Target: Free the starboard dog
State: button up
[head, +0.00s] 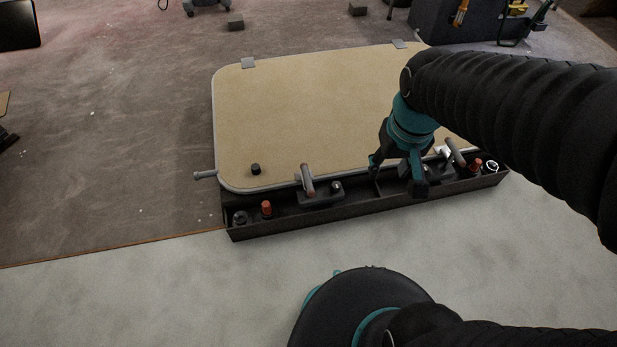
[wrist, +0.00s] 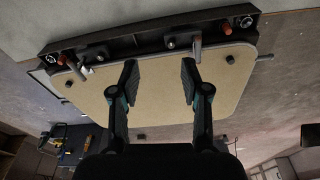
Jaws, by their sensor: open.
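A tan hatch panel (head: 300,110) with a grey rim lies behind a dark trough (head: 340,215). Two grey lever dogs stand along its near edge: a left one (head: 307,180) and a right one (head: 456,153). No label shows which is starboard. Both dogs tilt toward the panel. In the wrist view, turned round, the left dog (wrist: 197,48) is right of centre and the right dog (wrist: 76,70) is far left. My gripper (head: 398,178) is open and empty, over the near edge between the dogs, nearer the right one. Its fingers (wrist: 159,75) hide part of the panel; neither visibly touches a dog.
Orange-red caps (head: 266,208) (head: 475,166) stand in the trough, near a white ring fitting (head: 491,167) at right. A black knob (head: 255,169) sits on the panel, and a grey pin (head: 205,175) sticks out at left. Floor left of the panel is clear.

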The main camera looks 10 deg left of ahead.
jog(key=w+a+f+g, duration=0.3)
jog(key=w+a+f, duration=0.4)
jog(key=f, duration=0.4)
jog(key=h, duration=0.1)
send_over(307, 187)
jog(key=s+d, duration=0.2)
jog(key=f, duration=1.4)
jog(key=shift+d+b, duration=0.2)
jog(key=shift+b, duration=0.2)
jog(key=shift+w+a+f+m, duration=0.3)
jog(key=shift+w+a+f, duration=0.1)
jog(key=shift+w+f, duration=0.25)
jog(key=shift+m+t+y, duration=0.4)
jog(key=shift+m+t, duration=0.2)
jog(key=shift+m, duration=0.2)
jog(key=w, duration=0.1)
jog(key=w+a, duration=0.1)
jog(key=w+r, duration=0.1)
jog(key=w, duration=0.1)
jog(key=shift+a, duration=0.4)
jog(key=shift+w+f, duration=0.1)
notch_tip(307, 187, down, 14)
jog(key=shift+r+b, duration=0.15)
jog(key=shift+b, duration=0.3)
